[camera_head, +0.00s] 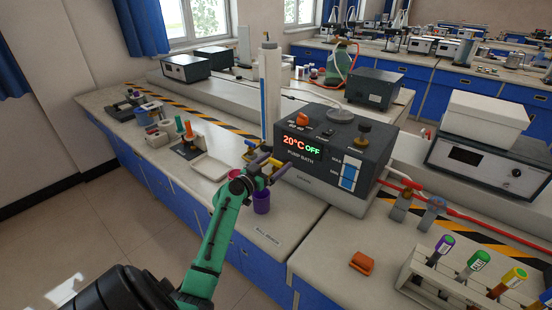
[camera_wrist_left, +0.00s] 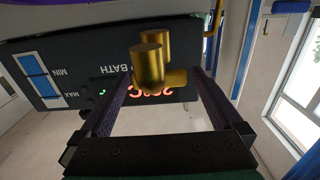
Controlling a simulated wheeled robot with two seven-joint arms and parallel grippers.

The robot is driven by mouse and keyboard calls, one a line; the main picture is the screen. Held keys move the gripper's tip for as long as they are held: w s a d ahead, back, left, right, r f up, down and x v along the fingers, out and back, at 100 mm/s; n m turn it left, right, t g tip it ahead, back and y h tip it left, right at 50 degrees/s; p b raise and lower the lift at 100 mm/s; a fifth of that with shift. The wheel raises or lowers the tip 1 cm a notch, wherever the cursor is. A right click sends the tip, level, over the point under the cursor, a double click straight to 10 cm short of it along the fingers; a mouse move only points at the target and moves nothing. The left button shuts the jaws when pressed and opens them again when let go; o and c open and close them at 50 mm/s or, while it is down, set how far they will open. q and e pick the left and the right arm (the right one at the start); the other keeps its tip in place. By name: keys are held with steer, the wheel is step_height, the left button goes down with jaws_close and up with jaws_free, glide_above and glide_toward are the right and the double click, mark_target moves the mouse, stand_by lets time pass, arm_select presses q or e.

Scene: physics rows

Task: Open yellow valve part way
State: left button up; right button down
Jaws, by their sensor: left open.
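My left gripper (camera_head: 272,165) is open in front of the pump bath (camera_head: 345,150), a dark box whose display reads 20°C OFF. In the left wrist view a brass-yellow valve (camera_wrist_left: 148,65) with a round knob and a side stub shows between the two dark fingers (camera_wrist_left: 158,85). I cannot tell whether the fingers touch it. In the head view the gripper partly hides the yellow parts (camera_head: 250,158) beside the bath. My right gripper is not in view.
A tall white column (camera_head: 270,85) rises behind. A tube rack (camera_head: 445,280) and an orange block (camera_head: 362,262) are at the right. The front bench edge is clear.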

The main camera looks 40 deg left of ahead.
arm_select(q)
steer(key=shift+w, duration=0.3)
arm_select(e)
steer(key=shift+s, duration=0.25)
arm_select(q)
steer(key=c, duration=1.3)
steer(key=shift+o, duration=0.3)
steer(key=shift+r+n+y+p, duration=0.15)
steer(key=shift+n+y+p, duration=0.4)
steer(key=shift+p, duration=0.3)
steer(key=n+g+y+p, duration=0.1)
steer(key=n+y+p, duration=0.1)
steer(key=y+p, duration=0.1)
steer(key=n+g+y+p, duration=0.1)
steer(key=n+y+p, duration=0.1)
steer(key=y+p, duration=0.1)
steer(key=shift+d+r+y+p, duration=0.2)
steer(key=shift+y+p, duration=0.15)
steer(key=shift+p, duration=0.35)
steer(key=shift+f+n+g+y+p, duration=0.2)
steer(key=shift+n+g+y+p, duration=0.4)
steer(key=shift+n+y, duration=0.4)
steer(key=shift+a+f+n+g+y, duration=0.15)
steer(key=shift+n+g+y, duration=0.9)
steer(key=shift+y, duration=0.35)
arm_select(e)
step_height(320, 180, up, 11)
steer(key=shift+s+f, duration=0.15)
arm_select(q)
steer(key=shift+g, duration=0.25)
